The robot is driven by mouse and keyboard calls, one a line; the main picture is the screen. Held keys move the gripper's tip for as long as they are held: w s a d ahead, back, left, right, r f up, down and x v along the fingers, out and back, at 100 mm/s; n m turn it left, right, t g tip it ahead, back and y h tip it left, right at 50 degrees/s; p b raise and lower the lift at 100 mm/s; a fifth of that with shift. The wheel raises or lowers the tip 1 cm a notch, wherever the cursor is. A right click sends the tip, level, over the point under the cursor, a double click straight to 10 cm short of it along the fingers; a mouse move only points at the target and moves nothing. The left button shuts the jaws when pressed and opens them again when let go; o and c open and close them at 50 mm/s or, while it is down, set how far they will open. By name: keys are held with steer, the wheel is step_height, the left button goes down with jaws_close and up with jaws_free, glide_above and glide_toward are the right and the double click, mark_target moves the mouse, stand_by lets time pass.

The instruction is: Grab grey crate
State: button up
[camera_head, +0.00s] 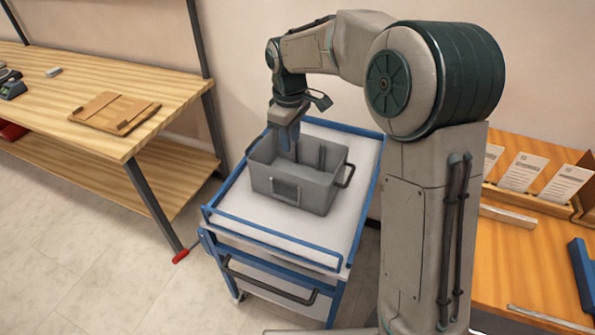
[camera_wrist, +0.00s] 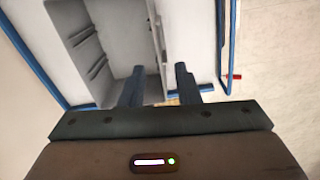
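The grey crate (camera_head: 305,190) is an open box with dark side handles, standing upright on the white top of a blue-framed cart (camera_head: 240,223). Its inside looks empty in the head view. My gripper (camera_head: 289,141) points down at the crate's back-left part. In the wrist view, the crate (camera_wrist: 98,50) lies to the left and ahead. The two blue fingers of my gripper (camera_wrist: 159,78) are apart there, with a crate wall running between them. I cannot tell whether either finger touches the wall.
Another wooden table (camera_head: 515,255) with white cards (camera_head: 523,171) stands to the right. The cart top has a raised blue rail. The floor in front on the left is clear.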

steer(key=w+a+f, duration=0.1)
steer(key=w+a, duration=0.1)
steer(key=n, duration=0.1)
glide_above(285, 172)
step_height(285, 172, down, 8)
steer(key=shift+w+f+p, duration=0.1)
steer(key=shift+f+p, duration=0.5)
steer(key=shift+f, duration=2.5)
jaws_close()
